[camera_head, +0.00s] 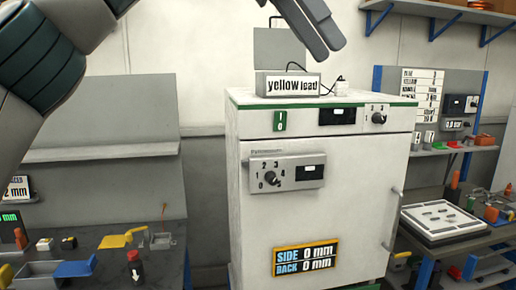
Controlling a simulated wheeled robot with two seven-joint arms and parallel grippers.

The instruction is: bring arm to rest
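My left arm comes in from the upper left. The fingers of my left gripper (328,46) hang in at the top middle, dark grey and close side by side, with nothing seen held. The rest of that gripper is cut off by the top edge, and whether the fingers touch cannot be told. They are in front of the wall, above a white cabinet (345,205) with a green-edged top. My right gripper is not in view.
A left bench (110,270) holds yellow, blue and red items. A white tray (443,220) lies on the right bench. A blue-bracketed shelf (440,11) is at upper right.

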